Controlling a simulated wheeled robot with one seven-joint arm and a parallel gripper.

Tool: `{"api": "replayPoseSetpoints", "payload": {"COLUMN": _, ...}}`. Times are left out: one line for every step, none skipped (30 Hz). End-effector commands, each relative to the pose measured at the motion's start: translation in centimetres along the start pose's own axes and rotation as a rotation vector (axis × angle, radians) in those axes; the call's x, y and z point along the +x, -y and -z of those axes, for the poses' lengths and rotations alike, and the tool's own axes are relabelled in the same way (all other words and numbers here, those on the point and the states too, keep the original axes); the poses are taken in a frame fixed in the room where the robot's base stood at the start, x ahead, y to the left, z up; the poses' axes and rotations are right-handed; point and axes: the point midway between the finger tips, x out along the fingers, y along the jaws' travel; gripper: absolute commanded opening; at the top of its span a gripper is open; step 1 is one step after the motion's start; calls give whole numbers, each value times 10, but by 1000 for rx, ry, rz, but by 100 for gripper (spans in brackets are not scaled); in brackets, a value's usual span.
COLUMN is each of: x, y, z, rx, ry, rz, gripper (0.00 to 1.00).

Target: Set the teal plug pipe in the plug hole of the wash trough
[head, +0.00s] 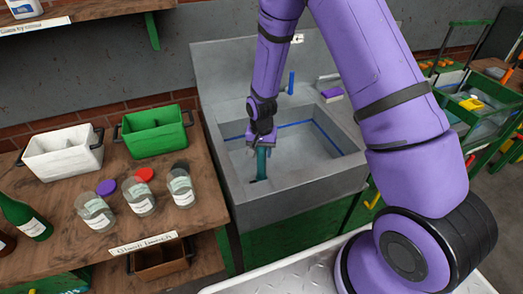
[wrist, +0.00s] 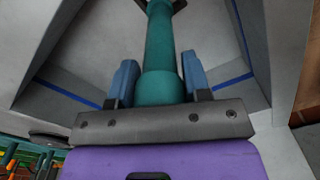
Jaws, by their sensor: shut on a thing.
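The teal plug pipe (head: 262,162) stands roughly upright in the basin of the grey wash trough (head: 231,192), towards its left side. My gripper (head: 262,147) is shut on the upper part of the pipe from above. In the wrist view the pipe (wrist: 160,52) runs away between the blue fingers of my gripper (wrist: 158,82). Its far end meets a dark fitting (wrist: 178,5) at the top edge of that view. The plug hole is not clearly visible, and I cannot tell whether the pipe is seated in it.
A blue line runs around the basin walls. A blue upright piece (head: 291,82) and a purple-topped item (head: 332,94) are on the trough's back ledge. The wooden bench (head: 200,215) at left holds a white bin (head: 62,158), a green bin (head: 155,140) and several jars and bottles.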

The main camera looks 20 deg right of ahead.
Motion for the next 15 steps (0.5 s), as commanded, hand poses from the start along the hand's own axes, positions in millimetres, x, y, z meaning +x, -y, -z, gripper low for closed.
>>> {"api": "replayPoseSetpoints", "payload": {"x": 1, "y": 0, "z": 0, "rx": 0, "ry": 0, "rz": 0, "gripper": 27}}
{"api": "replayPoseSetpoints", "payload": {"x": 2, "y": 0, "z": 0, "rx": 0, "ry": 0, "rz": 0, "gripper": 27}}
{"api": "replayPoseSetpoints", "payload": {"x": 3, "y": 0, "z": 0, "rx": 0, "ry": 0, "rz": 0, "gripper": 27}}
{"api": "replayPoseSetpoints", "payload": {"x": 4, "y": 0, "z": 0, "rx": 0, "ry": 0, "rz": 0, "gripper": 27}}
{"api": "replayPoseSetpoints", "payload": {"x": 5, "y": 0, "z": 0, "rx": 0, "ry": 0, "rz": 0, "gripper": 27}}
{"api": "replayPoseSetpoints", "payload": {"x": 6, "y": 0, "z": 0, "rx": 0, "ry": 0, "rz": 0, "gripper": 27}}
{"api": "replayPoseSetpoints", "payload": {"x": 7, "y": 0, "z": 0, "rx": 0, "ry": 0, "rz": 0, "gripper": 27}}
{"api": "replayPoseSetpoints", "payload": {"x": 8, "y": 0, "z": 0, "rx": 0, "ry": 0, "rz": 0, "gripper": 27}}
{"api": "replayPoseSetpoints", "payload": {"x": 10, "y": 0, "z": 0, "rx": 0, "ry": 0, "rz": 0, "gripper": 27}}
{"api": "replayPoseSetpoints", "payload": {"x": 11, "y": 0, "z": 0, "rx": 1, "ry": 1, "rz": 0, "gripper": 27}}
{"api": "replayPoseSetpoints", "payload": {"x": 12, "y": 0, "z": 0, "rx": 1, "ry": 1, "rz": 0, "gripper": 27}}
{"api": "replayPoseSetpoints", "payload": {"x": 13, "y": 0, "z": 0, "rx": 1, "ry": 1, "rz": 0, "gripper": 27}}
{"api": "replayPoseSetpoints", "payload": {"x": 14, "y": 0, "z": 0, "rx": 1, "ry": 1, "rz": 0, "gripper": 27}}
{"api": "replayPoseSetpoints", "payload": {"x": 15, "y": 0, "z": 0, "rx": 1, "ry": 1, "rz": 0, "gripper": 27}}
{"api": "replayPoseSetpoints", "payload": {"x": 16, "y": 0, "z": 0, "rx": 1, "ry": 0, "rz": 0, "gripper": 27}}
